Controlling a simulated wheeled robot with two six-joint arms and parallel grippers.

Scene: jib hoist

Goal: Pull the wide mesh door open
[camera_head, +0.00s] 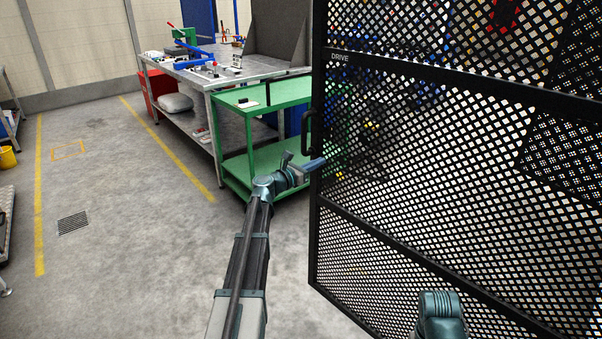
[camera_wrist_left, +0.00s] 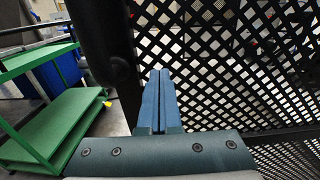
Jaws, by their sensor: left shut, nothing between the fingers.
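The wide black mesh door (camera_head: 420,150), marked DRIVE, fills the right half of the head view. No post shows against its left edge. Its black upright handle (camera_head: 306,132) is on that edge. My left gripper (camera_head: 322,163) is just below the handle, its fingers over the door's left edge. In the left wrist view its blue fingers (camera_wrist_left: 158,100) are shut and empty, pointing at the mesh (camera_wrist_left: 220,75). A dark bar (camera_wrist_left: 103,45), part of the door's edge or handle, stands left of them. I cannot tell whether the fingers touch the door. My right gripper is not seen.
A green cart (camera_head: 262,97) stands behind the left gripper, left of the door; its shelves also show in the left wrist view (camera_wrist_left: 45,130). A workbench (camera_head: 215,78) with tools is farther back. The grey floor (camera_head: 130,220) at left is mostly clear.

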